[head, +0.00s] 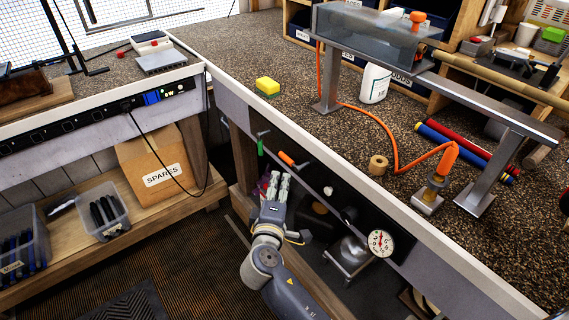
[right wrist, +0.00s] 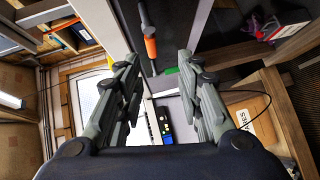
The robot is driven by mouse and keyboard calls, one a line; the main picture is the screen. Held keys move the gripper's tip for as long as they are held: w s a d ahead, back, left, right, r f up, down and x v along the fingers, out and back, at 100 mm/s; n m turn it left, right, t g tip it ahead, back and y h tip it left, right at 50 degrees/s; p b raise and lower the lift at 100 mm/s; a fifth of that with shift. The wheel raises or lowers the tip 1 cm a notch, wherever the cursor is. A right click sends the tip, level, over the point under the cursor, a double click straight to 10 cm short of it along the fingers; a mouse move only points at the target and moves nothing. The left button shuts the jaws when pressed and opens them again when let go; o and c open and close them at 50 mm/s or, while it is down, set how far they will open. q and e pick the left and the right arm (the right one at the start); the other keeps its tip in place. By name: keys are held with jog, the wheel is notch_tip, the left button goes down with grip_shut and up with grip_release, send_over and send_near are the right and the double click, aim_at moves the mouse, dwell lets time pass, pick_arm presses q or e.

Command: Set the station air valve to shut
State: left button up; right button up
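An orange-sleeved lever (head: 288,159) sits on the front face of the right bench, just below its edge. It slants down to the right in the head view. A green-sleeved lever (head: 260,146) is to its left and hangs roughly downward. No label shows which is the station air valve. My right gripper (head: 277,181) is below both levers, fingers pointing up, and touches neither. In the right wrist view the gripper (right wrist: 158,80) is open and empty. The orange lever (right wrist: 150,46) and green lever (right wrist: 172,71) show beyond and between its fingertips. My left gripper is out of view.
A round dial gauge (head: 381,243) is on the bench front to the right. The bench edge (head: 300,145) overhangs the levers. An orange hose (head: 378,125) runs across the bench top. A cardboard box (head: 157,160) marked SPARES stands on the left shelf.

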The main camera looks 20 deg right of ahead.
aim_at(285, 160)
jog(key=x, duration=0.3)
jog(key=r+x, duration=0.1)
jog(key=x, duration=0.6)
jog(key=shift+w+d+r+p, duration=0.1)
jog(key=shift+w+d+p, duration=0.2)
jog(key=shift+w+p, duration=0.1)
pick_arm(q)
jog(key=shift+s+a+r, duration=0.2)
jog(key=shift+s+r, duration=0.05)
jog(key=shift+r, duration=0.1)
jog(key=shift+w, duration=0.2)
pick_arm(e)
grip_shut()
